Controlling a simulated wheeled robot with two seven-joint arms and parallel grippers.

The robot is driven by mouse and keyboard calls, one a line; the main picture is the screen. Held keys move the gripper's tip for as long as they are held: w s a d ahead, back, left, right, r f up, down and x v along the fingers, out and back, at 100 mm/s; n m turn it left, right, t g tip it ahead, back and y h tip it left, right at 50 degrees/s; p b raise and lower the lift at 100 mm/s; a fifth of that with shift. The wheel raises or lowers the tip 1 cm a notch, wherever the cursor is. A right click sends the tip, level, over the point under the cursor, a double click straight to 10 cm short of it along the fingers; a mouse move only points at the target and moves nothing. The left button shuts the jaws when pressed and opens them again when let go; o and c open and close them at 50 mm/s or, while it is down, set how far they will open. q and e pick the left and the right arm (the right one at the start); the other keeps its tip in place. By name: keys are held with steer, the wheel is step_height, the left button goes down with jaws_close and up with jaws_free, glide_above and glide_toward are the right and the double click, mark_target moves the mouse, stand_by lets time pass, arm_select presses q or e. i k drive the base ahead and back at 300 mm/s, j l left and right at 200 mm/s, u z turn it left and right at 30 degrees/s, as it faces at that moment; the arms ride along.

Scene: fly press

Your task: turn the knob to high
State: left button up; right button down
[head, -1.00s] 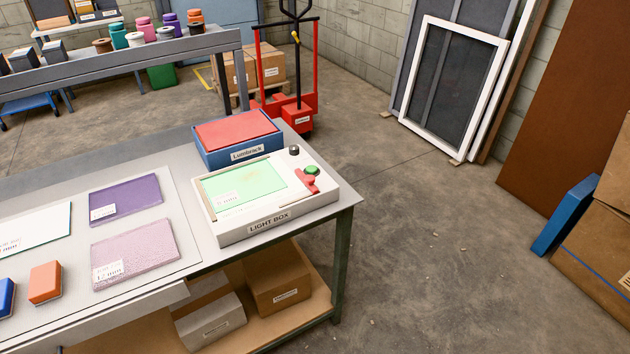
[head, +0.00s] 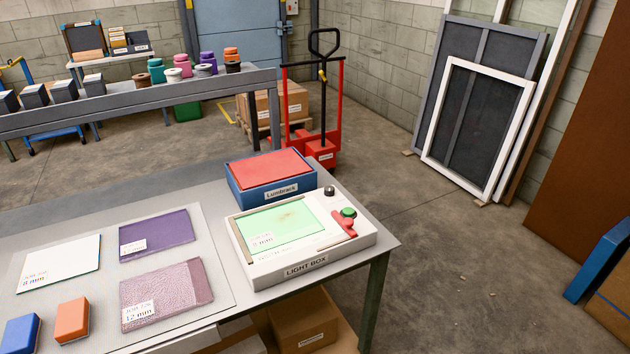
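The light box (head: 300,268) sits near the right end of the table, with a lit pale green panel (head: 280,226) on its top. A small dark round knob (head: 329,191) stands at the box's back right corner; its pointer and setting marks are too small to read. A green round button (head: 348,212) and a red handle-like part (head: 343,223) sit on the box's right side. Neither of my grippers is in the head view, and nothing touches the knob.
A blue Lumbrack box with a red top (head: 268,178) stands right behind the light box. Purple (head: 157,232) and pink (head: 167,294) sheets, a white sheet (head: 58,264), an orange block (head: 72,320) and a blue block (head: 20,333) lie left. Floor right of the table is open.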

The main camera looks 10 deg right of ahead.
mark_target(329, 191)
steer(key=i+j, duration=0.1)
steer(key=j, duration=0.15)
steer(key=i+j, duration=0.1)
steer(key=j, duration=0.15)
steer(key=z, duration=1.6)
